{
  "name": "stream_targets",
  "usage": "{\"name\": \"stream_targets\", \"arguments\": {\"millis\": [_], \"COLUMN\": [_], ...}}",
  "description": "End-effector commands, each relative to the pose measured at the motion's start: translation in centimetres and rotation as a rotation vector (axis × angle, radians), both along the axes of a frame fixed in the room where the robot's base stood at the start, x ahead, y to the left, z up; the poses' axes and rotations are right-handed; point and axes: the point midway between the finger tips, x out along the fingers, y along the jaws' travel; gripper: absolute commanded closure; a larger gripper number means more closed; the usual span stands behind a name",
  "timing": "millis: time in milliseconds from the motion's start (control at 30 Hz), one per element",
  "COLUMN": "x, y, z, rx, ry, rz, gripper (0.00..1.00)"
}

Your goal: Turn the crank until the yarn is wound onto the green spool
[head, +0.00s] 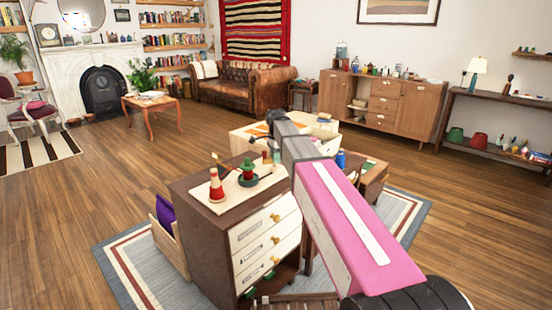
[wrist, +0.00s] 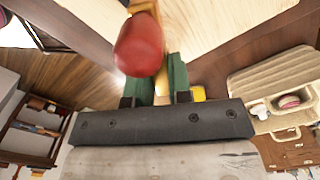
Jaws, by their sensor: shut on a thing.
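A white board on a dark wooden cabinet carries a red cone of yarn (head: 216,187) at left and the green spool (head: 248,168) near its middle, both upright. In the wrist view my gripper (wrist: 160,78) has two green fingers, close together. A rounded red knob (wrist: 138,45), which looks like the crank's handle, lies at the fingers, partly covering the left one; a tan wooden piece shows behind it. The fingers are shut on this crank handle. The exact contact is partly hidden, and I cannot make out the yarn strand.
The cabinet (head: 203,230) has white drawers with brass knobs. A wooden holder with a purple item (head: 165,212) leans at its left side. More low furniture with a blue bottle (head: 341,159) stands behind my arm. Open wooden floor (head: 90,190) lies to the left.

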Motion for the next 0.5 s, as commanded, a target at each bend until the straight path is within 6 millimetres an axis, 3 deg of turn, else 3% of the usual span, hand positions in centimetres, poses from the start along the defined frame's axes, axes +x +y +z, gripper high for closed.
{"name": "stream_targets", "arguments": {"millis": [500], "x": [-0.02], "y": [-0.02], "z": [-0.03], "rx": [-0.001], "ry": [0.001], "rz": [-0.109], "gripper": [1.0]}}
